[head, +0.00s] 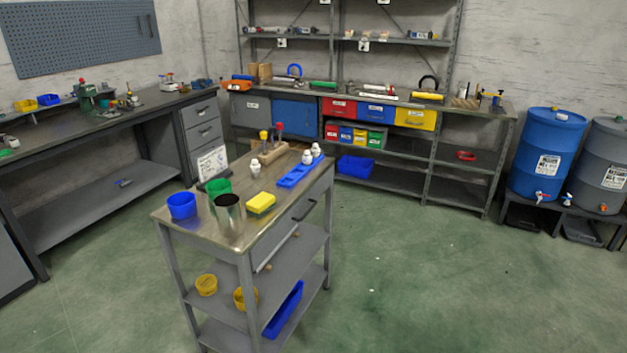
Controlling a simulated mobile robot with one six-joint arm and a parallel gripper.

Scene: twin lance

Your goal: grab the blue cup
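The blue cup (182,206) stands upright on the top of a grey metal cart (240,234), at its left front corner. A green cup (217,187) stands just right of it and a little behind. My gripper does not show in the head view.
A yellow sponge-like block (261,204), a blue tray (301,172) and a wooden tool holder (271,154) share the cart top. A workbench (110,113) stands left, shelving behind, blue barrel (545,150) right. The green floor (430,280) right of the cart is clear.

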